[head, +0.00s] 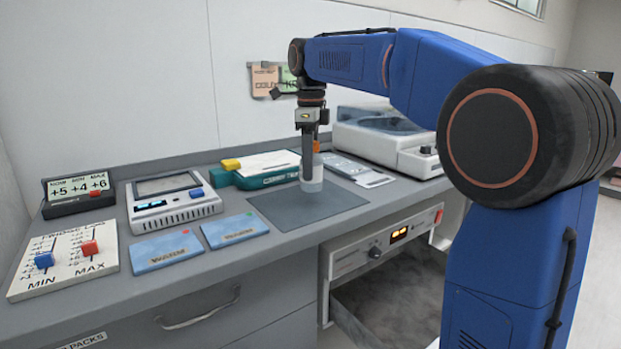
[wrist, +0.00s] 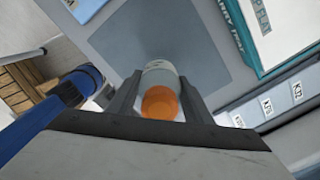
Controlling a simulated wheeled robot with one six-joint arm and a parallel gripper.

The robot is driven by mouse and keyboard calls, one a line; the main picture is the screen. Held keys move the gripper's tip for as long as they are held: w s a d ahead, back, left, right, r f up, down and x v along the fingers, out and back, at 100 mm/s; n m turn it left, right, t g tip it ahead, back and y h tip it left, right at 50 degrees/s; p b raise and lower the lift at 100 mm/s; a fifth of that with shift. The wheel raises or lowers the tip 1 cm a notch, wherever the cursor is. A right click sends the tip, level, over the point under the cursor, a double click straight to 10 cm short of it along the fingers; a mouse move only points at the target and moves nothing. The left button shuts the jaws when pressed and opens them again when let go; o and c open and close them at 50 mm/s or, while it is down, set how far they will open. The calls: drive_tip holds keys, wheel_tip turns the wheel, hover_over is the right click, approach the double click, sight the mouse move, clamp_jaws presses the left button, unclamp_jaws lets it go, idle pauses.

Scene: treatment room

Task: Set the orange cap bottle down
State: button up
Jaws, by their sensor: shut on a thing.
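The orange cap bottle (head: 312,178) is a pale, upright bottle in the head view, with a little orange showing near its top between the fingers. My gripper (head: 309,146) is above it and shut on its upper part. The bottle's base is over the dark grey mat (head: 275,206) on the counter; I cannot tell whether it touches. In the wrist view the orange cap (wrist: 160,102) sits between both fingers of my gripper (wrist: 158,100), with the pale bottle body (wrist: 160,70) beyond it and the grey mat (wrist: 192,48) behind.
A teal box (head: 285,179) stands behind the mat, with a white centrifuge-like device (head: 385,140) behind to the right. Two blue packs (head: 235,230) lie left of the mat, near a meter (head: 175,204) and a slider board (head: 65,258). An open drawer (head: 340,315) sits below the counter.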

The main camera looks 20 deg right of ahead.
drive_tip(key=shift+f, duration=1.8)
drive_tip(key=shift+f, duration=0.15)
drive_tip(key=o, duration=1.2)
wheel_tip(320, 180, up, 12)
drive_tip(key=shift+r, duration=0.15)
drive_tip(key=shift+s, duration=0.15)
